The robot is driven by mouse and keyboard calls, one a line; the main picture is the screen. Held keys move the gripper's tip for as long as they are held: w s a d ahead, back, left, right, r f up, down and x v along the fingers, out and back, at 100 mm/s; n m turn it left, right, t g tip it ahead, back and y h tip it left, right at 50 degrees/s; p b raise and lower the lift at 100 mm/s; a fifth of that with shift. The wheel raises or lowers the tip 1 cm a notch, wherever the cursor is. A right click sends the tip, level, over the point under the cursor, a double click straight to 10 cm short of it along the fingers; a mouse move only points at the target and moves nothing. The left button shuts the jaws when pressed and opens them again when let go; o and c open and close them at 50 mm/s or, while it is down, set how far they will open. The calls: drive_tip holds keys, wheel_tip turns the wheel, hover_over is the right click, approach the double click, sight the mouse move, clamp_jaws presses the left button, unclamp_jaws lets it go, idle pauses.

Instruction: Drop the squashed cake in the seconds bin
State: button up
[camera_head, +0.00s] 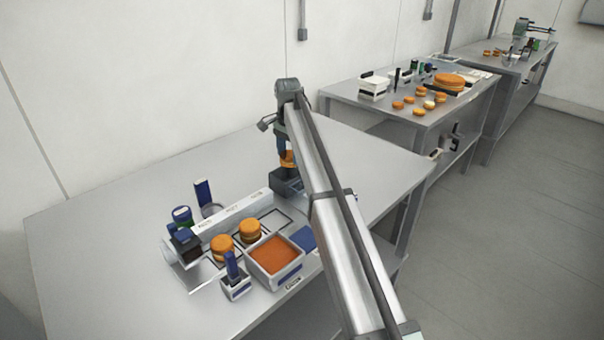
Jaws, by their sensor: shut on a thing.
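My gripper (283,150) is at the far side of the near table, pointing down. It is shut on an orange round cake (287,160); at this size I cannot tell how squashed it is. The cake is just above a small dark grey bin (284,186), which I take for the seconds bin. My arm hides the bin's right side. I cannot tell whether the cake is inside the bin's rim. Two other orange filled cakes (222,246) stand to the front left, apart from my gripper.
A white tub of orange filling (274,258) stands on the near table (110,240), with a small white holder (236,288) beside it. A long white labelled block (230,217) and dark-lidded jars (183,216) stand behind. The table's left and back are clear.

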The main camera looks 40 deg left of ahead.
drive_tip(key=shift+f, duration=0.6)
drive_tip(key=o, duration=0.8)
wheel_tip(320, 180, up, 14)
drive_tip(key=shift+f, duration=0.1)
idle(0.6)
